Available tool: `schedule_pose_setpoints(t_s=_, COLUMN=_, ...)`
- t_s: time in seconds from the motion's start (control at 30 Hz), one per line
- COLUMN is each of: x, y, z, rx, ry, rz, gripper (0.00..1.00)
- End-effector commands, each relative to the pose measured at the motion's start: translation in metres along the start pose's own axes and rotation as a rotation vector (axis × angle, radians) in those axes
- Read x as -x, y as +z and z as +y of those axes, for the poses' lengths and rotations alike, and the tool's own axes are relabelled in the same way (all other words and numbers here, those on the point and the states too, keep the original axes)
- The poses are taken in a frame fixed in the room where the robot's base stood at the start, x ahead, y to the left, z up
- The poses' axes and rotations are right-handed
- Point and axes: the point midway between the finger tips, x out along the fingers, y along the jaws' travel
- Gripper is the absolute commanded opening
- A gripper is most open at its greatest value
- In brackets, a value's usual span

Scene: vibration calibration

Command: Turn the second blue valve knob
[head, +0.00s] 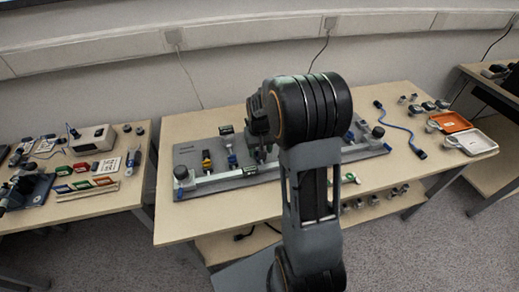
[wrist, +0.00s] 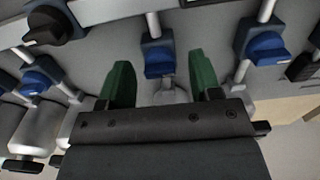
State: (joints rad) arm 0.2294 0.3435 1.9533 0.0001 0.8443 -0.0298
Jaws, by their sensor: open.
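Several blue valve knobs show in the wrist view. One blue knob (wrist: 159,68) lies between my gripper's (wrist: 162,82) two green fingertips, with a gap on both sides. Another blue knob (wrist: 266,46) is to the right and a third (wrist: 35,81) is to the left. I cannot tell from the picture which one counts as second. My gripper is open and holds nothing. In the head view my arm hides the gripper's fingertips and the middle of the grey valve panel (head: 215,188); a blue valve (head: 232,159) shows left of the arm.
Black knobs (wrist: 50,25) sit near the blue ones, one at the upper left and another (wrist: 302,67) at the right edge. The panel lies on a wooden table (head: 185,225). A blue cable (head: 398,126) and an orange-and-white case (head: 450,122) lie on its right side.

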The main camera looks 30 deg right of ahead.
Motion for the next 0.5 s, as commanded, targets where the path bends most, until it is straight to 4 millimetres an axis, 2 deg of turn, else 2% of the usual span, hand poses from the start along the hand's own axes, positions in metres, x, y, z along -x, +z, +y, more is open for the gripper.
schedule_pose_setpoints(t_s=0.23, x=-0.0003, y=0.0001, z=0.0000, rx=0.000, ry=0.000, rz=0.000, gripper=0.58)
schedule_pose_setpoints(t_s=0.5, x=-0.0001, y=0.0001, z=0.0000, rx=0.000, ry=0.000, rz=0.000, gripper=0.32)
